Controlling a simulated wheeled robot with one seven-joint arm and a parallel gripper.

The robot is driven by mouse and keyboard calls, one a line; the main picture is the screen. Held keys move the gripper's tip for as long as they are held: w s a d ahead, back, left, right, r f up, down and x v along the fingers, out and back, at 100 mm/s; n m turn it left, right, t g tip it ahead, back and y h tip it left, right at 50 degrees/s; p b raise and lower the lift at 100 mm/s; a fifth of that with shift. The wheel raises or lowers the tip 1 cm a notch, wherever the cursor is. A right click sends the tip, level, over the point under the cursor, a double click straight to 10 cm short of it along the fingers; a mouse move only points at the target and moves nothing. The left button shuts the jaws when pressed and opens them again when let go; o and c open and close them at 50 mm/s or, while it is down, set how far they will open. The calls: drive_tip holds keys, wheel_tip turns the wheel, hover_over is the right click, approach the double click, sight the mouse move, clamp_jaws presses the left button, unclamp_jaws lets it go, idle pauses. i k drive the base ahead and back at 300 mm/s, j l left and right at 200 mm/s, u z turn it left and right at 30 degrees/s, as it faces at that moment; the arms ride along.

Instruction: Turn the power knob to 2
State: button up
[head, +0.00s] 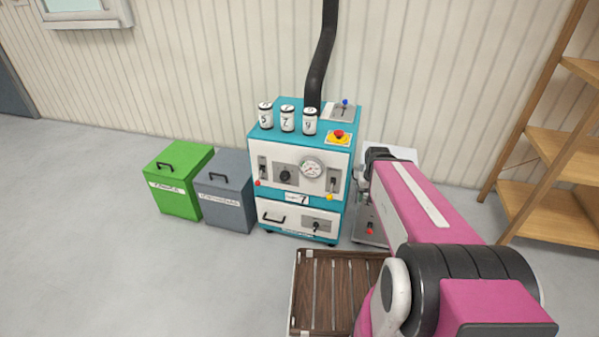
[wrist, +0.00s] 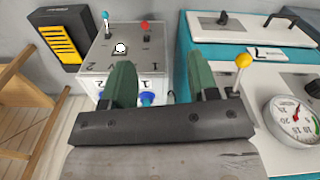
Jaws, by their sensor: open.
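My gripper (wrist: 161,65) is open in the wrist view, its two green fingers apart with nothing clearly between the tips. Beyond them is a pale grey box (wrist: 122,55) with printed digits 1 and 2. Blue round parts (wrist: 148,99) on its near face are partly hidden by the fingers. In the head view this box (head: 368,232) is mostly behind my arm, and my gripper is hidden there. The teal machine (head: 262,138) has a black knob (head: 285,175) on its front and another lower knob (head: 316,226). I cannot tell which knob is the power knob.
The teal machine carries a gauge (head: 311,167), a yellow-tipped lever (wrist: 242,62), and several white canisters (head: 288,118). Green (head: 180,190) and grey (head: 226,200) bins stand left. A slatted wooden tray (head: 320,285) is in front, shelves (head: 560,150) right. Floor at left is clear.

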sight(283, 175)
drive_tip(key=k+j+z, duration=0.15)
drive_tip(key=k+j, duration=0.2)
drive_tip(key=j, duration=0.2)
drive_tip(key=k+j+z, duration=0.15)
drive_tip(key=k+j, duration=0.25)
drive_tip(key=j, duration=0.1)
